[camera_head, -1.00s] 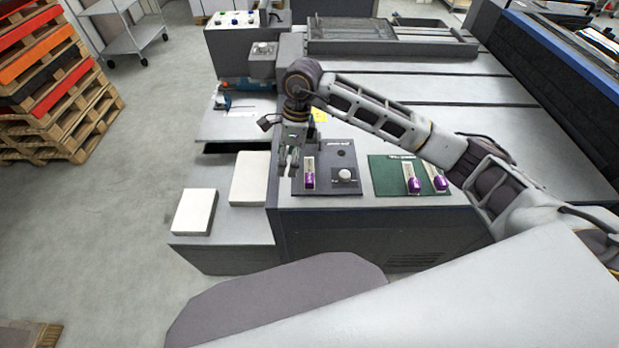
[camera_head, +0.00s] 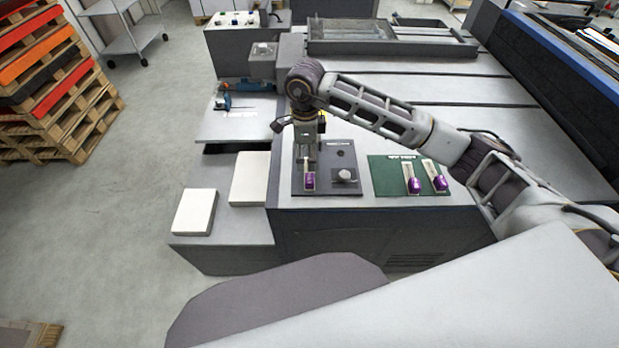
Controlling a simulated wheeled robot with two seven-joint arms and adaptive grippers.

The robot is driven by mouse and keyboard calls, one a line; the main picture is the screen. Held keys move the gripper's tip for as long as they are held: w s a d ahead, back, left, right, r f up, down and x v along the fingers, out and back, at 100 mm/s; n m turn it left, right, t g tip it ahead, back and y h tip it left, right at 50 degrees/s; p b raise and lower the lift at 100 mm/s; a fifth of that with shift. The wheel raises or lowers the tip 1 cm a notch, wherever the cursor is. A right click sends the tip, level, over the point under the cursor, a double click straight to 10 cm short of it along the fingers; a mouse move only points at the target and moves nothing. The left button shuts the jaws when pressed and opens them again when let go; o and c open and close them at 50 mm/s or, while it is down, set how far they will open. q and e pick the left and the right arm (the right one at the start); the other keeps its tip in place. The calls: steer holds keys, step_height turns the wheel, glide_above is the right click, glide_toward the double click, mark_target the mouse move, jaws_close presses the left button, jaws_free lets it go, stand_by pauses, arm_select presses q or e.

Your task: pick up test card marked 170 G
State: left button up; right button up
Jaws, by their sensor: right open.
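A small card with a purple end (camera_head: 309,182) lies on the dark panel (camera_head: 328,187) at the near edge of the machine top. Two similar cards with purple ends, a left one (camera_head: 415,186) and a right one (camera_head: 440,183), lie on the green mat to the right. The markings on the cards are too small to read, so I cannot tell which is 170 G. My right gripper (camera_head: 308,160) points down over the card on the dark panel, open, and hides its upper part. I cannot tell whether the fingers touch it. My left gripper is not in view.
The green mat (camera_head: 383,173) lies further right. Two white stacks, a near one (camera_head: 195,212) and a far one (camera_head: 249,178), stand on the lower ledge left. Stacked pallets (camera_head: 45,90) stand far left.

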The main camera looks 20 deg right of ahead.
glide_above(307, 178)
step_height(307, 178, down, 5)
steer(key=shift+a+f, duration=0.15)
steer(key=shift+f, duration=0.5)
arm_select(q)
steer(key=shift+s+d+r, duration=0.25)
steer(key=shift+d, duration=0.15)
arm_select(e)
steer(key=shift+f, duration=0.15)
steer(key=shift+f+p, duration=0.5)
steer(key=shift+f, duration=0.35)
step_height(307, 178, down, 3)
steer(key=shift+r, duration=0.2)
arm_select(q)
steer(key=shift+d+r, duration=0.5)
arm_select(e)
steer(key=shift+f, duration=0.35)
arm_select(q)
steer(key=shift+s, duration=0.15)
